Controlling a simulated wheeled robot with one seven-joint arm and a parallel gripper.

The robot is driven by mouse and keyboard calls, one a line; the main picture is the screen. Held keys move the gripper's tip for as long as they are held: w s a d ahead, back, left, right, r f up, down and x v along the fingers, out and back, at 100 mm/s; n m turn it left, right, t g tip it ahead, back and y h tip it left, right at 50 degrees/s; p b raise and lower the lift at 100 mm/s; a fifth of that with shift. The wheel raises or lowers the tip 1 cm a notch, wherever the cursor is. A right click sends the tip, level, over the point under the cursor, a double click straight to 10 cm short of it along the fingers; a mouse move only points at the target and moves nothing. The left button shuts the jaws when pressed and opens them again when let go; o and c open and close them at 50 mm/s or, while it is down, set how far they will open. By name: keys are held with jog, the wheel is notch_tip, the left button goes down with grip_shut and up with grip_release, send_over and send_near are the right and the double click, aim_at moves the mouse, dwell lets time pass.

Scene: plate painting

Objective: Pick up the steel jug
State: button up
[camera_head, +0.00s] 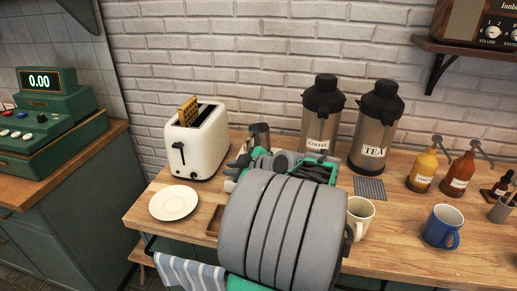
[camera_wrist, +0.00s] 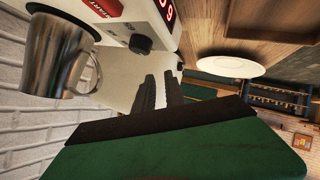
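In the head view my arm mostly hides the gripper.
A white toaster (camera_head: 197,143) with bread stands left of the jug, and a white plate (camera_head: 174,202) lies in front of it. The coffee (camera_head: 322,112) and tea (camera_head: 376,125) dispensers stand at right. A cream mug (camera_head: 359,217) and blue mug (camera_head: 441,226) stand nearer the front.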

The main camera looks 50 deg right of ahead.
jog(key=t+h, duration=0.2)
send_near(256, 144)
jog(key=w+a+f, duration=0.2)
jog(key=a, duration=0.1)
jog(key=shift+w+a+f, duration=0.15)
jog(key=p+x, duration=0.1)
jog(key=x, duration=0.5)
jog(key=p+x, duration=0.2)
jog(key=x, duration=0.3)
jog(key=shift+w, duration=0.35)
grip_shut()
